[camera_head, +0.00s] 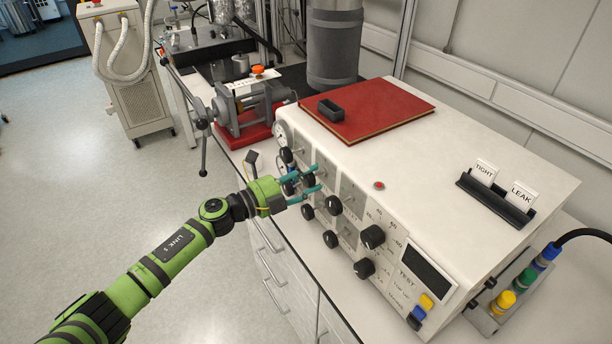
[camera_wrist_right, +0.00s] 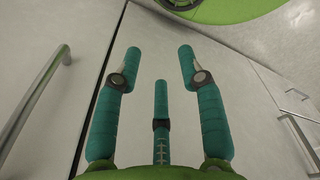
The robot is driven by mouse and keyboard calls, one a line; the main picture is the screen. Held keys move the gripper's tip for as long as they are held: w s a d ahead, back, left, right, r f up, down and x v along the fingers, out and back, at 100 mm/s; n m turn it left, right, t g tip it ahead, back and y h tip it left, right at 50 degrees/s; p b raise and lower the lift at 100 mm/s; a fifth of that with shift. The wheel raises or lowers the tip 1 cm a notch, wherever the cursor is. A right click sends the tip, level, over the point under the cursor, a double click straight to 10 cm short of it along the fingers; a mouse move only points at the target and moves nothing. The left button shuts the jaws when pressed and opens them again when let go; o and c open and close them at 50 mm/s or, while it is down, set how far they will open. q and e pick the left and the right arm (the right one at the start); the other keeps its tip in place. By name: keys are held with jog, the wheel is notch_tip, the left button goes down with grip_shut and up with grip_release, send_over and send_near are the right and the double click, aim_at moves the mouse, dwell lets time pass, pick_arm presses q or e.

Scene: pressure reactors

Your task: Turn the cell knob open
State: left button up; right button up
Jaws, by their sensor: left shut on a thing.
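The white test box (camera_head: 480,190) has rows of black knobs on its sloped front panel. My left gripper (camera_head: 317,178) is at the left part of this panel, its teal fingers shut on a small black knob (camera_head: 308,180). The fingers partly hide that knob, and I cannot read its label or tell its turn angle. Other knobs stand close by, such as one below right (camera_head: 333,205) and one below (camera_head: 307,212). My right gripper (camera_wrist_right: 158,75) shows in the right wrist view, its teal fingers spread and empty, facing cabinet fronts.
A holder with TIGHT and LEAK cards (camera_head: 495,200) stands at the right. A grey clamp device (camera_head: 250,105) is behind left. Drawer handles (camera_head: 268,238) stick out below. The floor at left is clear.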

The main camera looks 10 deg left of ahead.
pick_arm(q)
jog(key=shift+w+a+r, duration=0.15)
jog(key=shift+r, duration=0.25)
jog(key=o, duration=1.2)
jog(key=shift+c, duration=0.2)
jog(key=shift+f, duration=0.25)
jog(key=shift+s+a+f, duration=0.1)
jog(key=shift+s, duration=0.15)
jog(key=v, duration=1.1)
jog(key=shift+a, duration=0.2)
jog(key=shift+s, duration=0.1)
